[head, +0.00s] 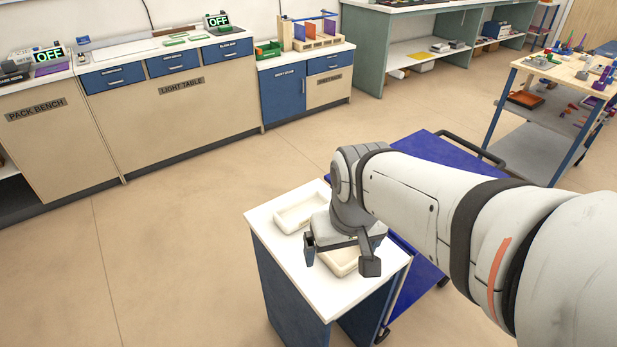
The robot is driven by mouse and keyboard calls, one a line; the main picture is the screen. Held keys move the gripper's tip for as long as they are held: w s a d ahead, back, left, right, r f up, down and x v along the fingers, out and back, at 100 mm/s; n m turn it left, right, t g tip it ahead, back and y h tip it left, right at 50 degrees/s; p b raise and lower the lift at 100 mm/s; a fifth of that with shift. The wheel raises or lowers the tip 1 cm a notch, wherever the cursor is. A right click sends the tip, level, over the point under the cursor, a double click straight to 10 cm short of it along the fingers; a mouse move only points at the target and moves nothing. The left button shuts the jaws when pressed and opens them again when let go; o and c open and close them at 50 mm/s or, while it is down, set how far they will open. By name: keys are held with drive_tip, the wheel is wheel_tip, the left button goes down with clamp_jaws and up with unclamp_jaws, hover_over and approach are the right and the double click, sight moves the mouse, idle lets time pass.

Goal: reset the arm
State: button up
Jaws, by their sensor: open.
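My arm reaches in from the right of the head view, bent down at the wrist. My gripper (341,263) is open, with its two dark fingers apart and nothing seen between them. It hangs over a small white-topped stand (272,244) with blue sides. A cream tray (297,212) lies on the stand behind the gripper. A second cream tray (343,262) lies under the gripper and is partly hidden by it. I cannot tell whether the fingers touch that tray.
A blue cart (425,150) with a dark handle stands right behind the stand, partly hidden by my arm. The light table (185,100) and pack bench (45,140) line the back left. A wooden-topped worktable (560,72) stands at right. Floor (180,240) is clear at left.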

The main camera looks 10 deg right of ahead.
wheel_tip(320, 180, up, 7)
drive_tip(key=p, duration=0.6)
drive_tip(key=shift+s+f, duration=0.2)
drive_tip(key=shift+s, duration=0.05)
idle(0.5)
